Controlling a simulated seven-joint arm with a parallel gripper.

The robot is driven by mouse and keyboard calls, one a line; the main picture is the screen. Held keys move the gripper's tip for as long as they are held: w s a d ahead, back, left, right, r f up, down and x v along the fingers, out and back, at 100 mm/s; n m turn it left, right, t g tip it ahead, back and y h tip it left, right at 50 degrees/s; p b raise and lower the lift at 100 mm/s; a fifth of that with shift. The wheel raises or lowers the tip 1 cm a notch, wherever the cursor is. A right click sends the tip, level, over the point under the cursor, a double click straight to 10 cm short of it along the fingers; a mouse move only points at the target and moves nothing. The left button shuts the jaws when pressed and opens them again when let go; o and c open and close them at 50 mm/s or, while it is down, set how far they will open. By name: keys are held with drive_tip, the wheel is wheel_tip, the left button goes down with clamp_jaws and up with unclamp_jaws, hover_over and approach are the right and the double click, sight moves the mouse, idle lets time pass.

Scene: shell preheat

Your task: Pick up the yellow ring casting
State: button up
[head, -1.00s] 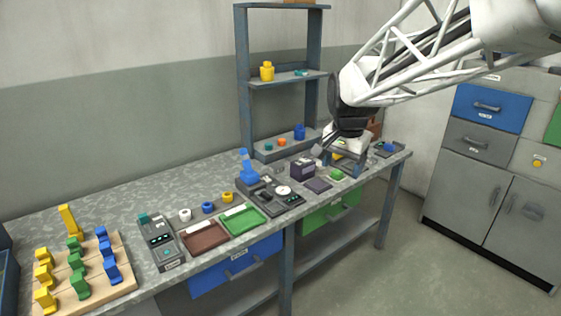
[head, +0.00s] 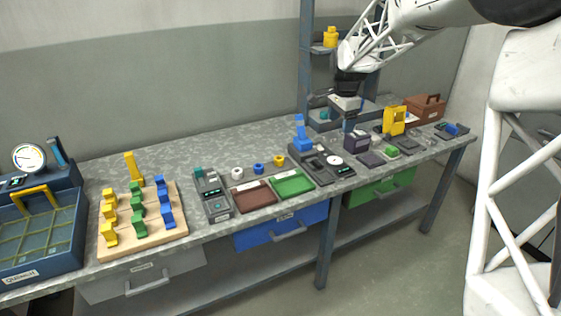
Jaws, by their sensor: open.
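The yellow ring casting (head: 279,160) is small and lies on the grey speckled bench, at the right end of a short row behind the trays. A blue ring (head: 258,168) and a white ring (head: 237,173) lie to its left. My gripper (head: 347,120) is open and points down over the back of the bench, to the right of the yellow ring and well apart from it. Its fingertips are small and partly lost against the dark things behind. I see nothing held in it.
A blue-topped device (head: 301,136) stands just right of the yellow ring. A green tray (head: 292,183) and a brown tray (head: 254,195) lie in front. A shelf post (head: 307,60) rises behind. A wooden rack (head: 142,227) with coloured pieces is at left. The back left of the bench is clear.

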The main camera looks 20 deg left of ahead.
drive_tip(key=w+a+f+m, duration=0.3)
drive_tip(key=w+a+f, duration=0.7)
drive_tip(key=a, duration=0.4)
drive_tip(key=m+g, duration=0.1)
drive_tip(key=m, duration=0.1)
hover_over(279, 161)
drive_tip(key=w, duration=0.2)
wheel_tip(279, 161, down, 11)
drive_tip(key=shift+s+a+f, duration=0.1)
drive_tip(key=shift+a+f, duration=0.1)
drive_tip(key=shift+a, duration=0.2)
drive_tip(key=shift+f, duration=0.1)
drive_tip(key=shift+f, duration=1.2)
drive_tip(key=shift+f, duration=0.1)
drive_tip(key=shift+f, duration=2.5)
